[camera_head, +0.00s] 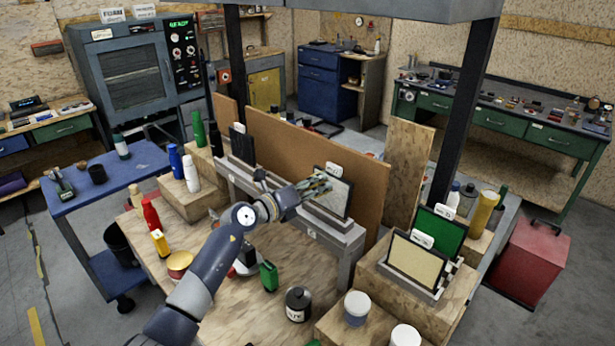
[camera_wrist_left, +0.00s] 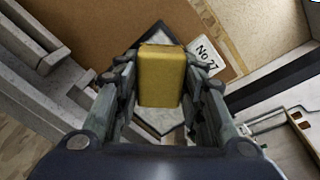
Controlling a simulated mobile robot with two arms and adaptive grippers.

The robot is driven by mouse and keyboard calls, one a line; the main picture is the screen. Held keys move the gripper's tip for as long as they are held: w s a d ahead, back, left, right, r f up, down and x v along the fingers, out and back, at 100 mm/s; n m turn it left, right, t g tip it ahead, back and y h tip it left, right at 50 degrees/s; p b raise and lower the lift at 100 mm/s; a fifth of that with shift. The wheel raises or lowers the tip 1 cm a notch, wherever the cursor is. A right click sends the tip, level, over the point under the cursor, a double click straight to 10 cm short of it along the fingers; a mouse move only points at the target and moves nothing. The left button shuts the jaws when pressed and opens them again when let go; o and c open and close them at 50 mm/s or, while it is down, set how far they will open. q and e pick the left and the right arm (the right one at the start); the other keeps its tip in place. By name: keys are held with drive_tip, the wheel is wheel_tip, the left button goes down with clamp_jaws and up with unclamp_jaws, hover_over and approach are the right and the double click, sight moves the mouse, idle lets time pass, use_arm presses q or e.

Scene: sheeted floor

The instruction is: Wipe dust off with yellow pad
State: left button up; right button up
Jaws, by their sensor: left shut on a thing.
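My left gripper (camera_head: 322,184) is shut on a yellow pad (camera_wrist_left: 161,78), which shows clearly between the fingers in the left wrist view. In the head view the fingers mostly hide the pad. The gripper is in front of a grey panel with a dark frame (camera_head: 340,200) standing on a grey ledge. The panel also shows behind the pad in the left wrist view (camera_wrist_left: 158,120), beside a white number tag (camera_wrist_left: 201,58). I cannot tell whether the pad touches the panel. Dust cannot be made out clearly. My right gripper is not in view.
A tall brown board (camera_head: 290,150) stands behind the panel. A dark panel (camera_head: 242,146) is to the left; a green panel (camera_head: 440,232) and a cream panel (camera_head: 414,264) stand to the right. Bottles, cans and a black jar (camera_head: 298,305) crowd the wooden bench.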

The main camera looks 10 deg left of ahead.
sight(348, 196)
use_arm(q)
drive_tip(key=shift+s+d, duration=0.25)
drive_tip(key=shift+d, duration=0.1)
drive_tip(key=shift+s+d, duration=0.55)
drive_tip(key=shift+d, duration=0.3)
drive_tip(key=shift+s+d, duration=0.4)
drive_tip(key=shift+d, duration=0.2)
drive_tip(key=shift+s+d, duration=0.4)
drive_tip(key=shift+d, duration=0.2)
drive_tip(key=shift+s+d, duration=0.4)
drive_tip(key=shift+d, duration=0.2)
drive_tip(key=shift+s+d, duration=0.4)
drive_tip(key=shift+d, duration=0.2)
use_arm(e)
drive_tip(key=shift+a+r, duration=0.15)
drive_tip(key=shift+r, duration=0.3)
use_arm(q)
drive_tip(key=shift+a, duration=0.1)
drive_tip(key=shift+s+a, duration=0.3)
drive_tip(key=shift+s, duration=0.05)
drive_tip(key=shift+v, duration=2.55)
drive_tip(key=shift+r, duration=0.1)
